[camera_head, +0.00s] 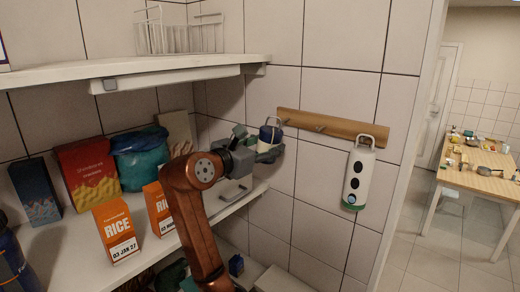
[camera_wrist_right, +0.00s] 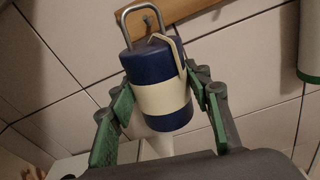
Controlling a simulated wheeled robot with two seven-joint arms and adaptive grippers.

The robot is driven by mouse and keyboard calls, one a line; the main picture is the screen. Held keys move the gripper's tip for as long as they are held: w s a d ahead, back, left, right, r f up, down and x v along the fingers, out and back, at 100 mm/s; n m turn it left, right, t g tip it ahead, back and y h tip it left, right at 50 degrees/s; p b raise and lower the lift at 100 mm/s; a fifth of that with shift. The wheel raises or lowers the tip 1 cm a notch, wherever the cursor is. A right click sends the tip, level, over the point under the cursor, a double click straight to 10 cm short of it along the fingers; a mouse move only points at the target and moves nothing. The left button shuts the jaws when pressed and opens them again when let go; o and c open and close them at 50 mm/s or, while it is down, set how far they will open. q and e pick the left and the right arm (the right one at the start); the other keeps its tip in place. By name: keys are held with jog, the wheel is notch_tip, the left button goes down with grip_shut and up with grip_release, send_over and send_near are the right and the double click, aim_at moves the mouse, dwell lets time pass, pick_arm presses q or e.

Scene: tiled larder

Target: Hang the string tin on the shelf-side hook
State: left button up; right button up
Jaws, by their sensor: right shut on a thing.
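The string tin (camera_head: 266,134) is a dark blue cylinder with a cream band and a metal loop on top. My right gripper (camera_head: 257,143) is shut on it, below the left end of the wooden hook rail (camera_head: 340,125). In the right wrist view the tin (camera_wrist_right: 158,85) stands slightly tilted between the green-padded fingers of the gripper (camera_wrist_right: 163,88), its loop (camera_wrist_right: 142,20) in front of the rail (camera_wrist_right: 190,10). The shelf-side hook is not clearly visible; I cannot tell whether the loop is around it. My left gripper is out of view.
A white and green device (camera_head: 357,180) hangs at the rail's right end. White shelves at left hold orange rice boxes (camera_head: 117,232), a teal bag (camera_head: 142,160) and other packets. The upper shelf (camera_head: 170,65) juts out near my right arm.

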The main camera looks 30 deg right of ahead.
jog(key=shift+w+d, duration=0.25)
jog(key=shift+d, duration=0.4)
jog(key=shift+b+x, duration=0.4)
jog(key=shift+x, duration=0.55)
jog(key=shift+w+d+f, duration=0.15)
jog(key=shift+d+f, duration=0.1)
jog(key=shift+d, duration=0.25)
pick_arm(q)
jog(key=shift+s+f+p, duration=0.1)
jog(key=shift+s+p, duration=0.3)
jog(key=shift+p, duration=0.05)
pick_arm(e)
jog(key=shift+w+d+f, duration=0.1)
jog(key=shift+d+f, duration=0.05)
jog(key=shift+f, duration=0.05)
jog(key=o, duration=1.3)
jog(key=shift+o, duration=0.2)
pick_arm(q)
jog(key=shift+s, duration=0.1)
